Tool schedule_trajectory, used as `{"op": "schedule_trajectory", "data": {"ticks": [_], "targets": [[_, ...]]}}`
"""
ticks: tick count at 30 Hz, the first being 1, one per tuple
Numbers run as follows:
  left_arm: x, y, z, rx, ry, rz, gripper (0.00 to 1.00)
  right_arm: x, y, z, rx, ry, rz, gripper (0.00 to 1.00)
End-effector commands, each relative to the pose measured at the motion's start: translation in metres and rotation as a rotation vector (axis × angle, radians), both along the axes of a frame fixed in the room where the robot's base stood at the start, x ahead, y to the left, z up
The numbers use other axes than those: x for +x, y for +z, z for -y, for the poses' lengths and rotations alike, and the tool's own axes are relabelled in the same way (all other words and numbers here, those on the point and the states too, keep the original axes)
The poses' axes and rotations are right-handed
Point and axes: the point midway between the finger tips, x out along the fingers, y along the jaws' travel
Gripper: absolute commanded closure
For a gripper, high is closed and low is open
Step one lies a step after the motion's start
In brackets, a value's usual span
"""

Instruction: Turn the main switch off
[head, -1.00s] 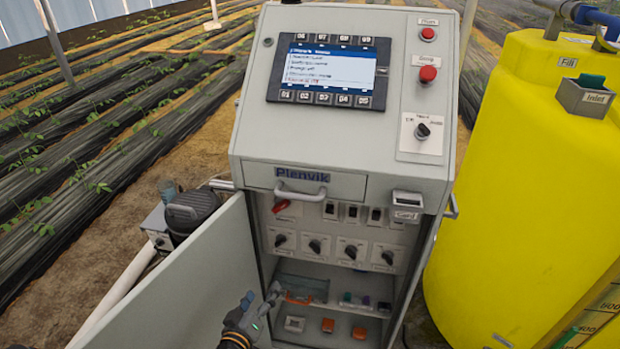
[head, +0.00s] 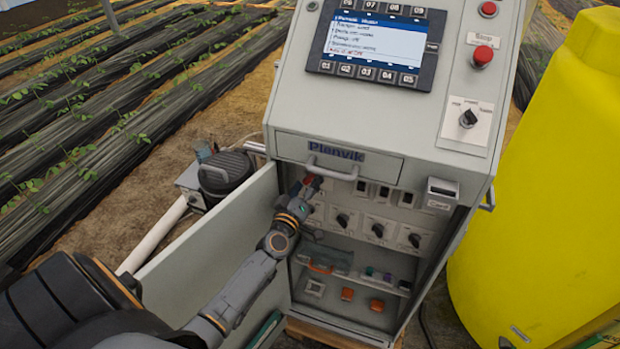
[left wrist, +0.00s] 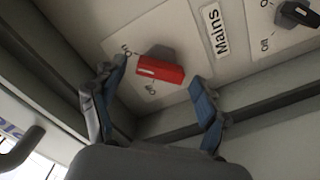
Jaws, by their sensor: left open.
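The main switch is a red rotary handle (left wrist: 163,71) on a pale plate marked "Mains" in the left wrist view. Its white-marked end points left, near the small position labels. In the head view my left gripper (head: 302,188) reaches into the cabinet's upper left. My right gripper is out of view.
The open cabinet door (head: 220,230) stands left, beside my left arm. A drawer handle (head: 333,173) juts out just above the switch. Several black knobs (head: 377,230) sit to the lower right. A yellow tank (head: 545,180) stands right.

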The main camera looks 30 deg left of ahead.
Motion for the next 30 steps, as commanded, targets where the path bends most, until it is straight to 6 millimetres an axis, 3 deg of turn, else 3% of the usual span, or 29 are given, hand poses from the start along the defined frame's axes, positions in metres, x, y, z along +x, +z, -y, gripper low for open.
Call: {"op": "schedule_trajectory", "data": {"ticks": [6,15,23,30], "targets": [[0.017,-0.001,-0.004,0.001,0.0,0.0,0.26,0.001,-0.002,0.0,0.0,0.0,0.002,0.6],[0.019,0.0,-0.004,0.001,-0.001,-0.001,0.26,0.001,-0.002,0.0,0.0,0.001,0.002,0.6],[0.018,0.0,-0.004,0.0,-0.001,-0.001,0.79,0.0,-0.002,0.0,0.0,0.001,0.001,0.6],[0.018,-0.001,-0.004,-0.014,-0.001,0.003,0.81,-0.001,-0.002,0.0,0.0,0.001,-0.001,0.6]]}}
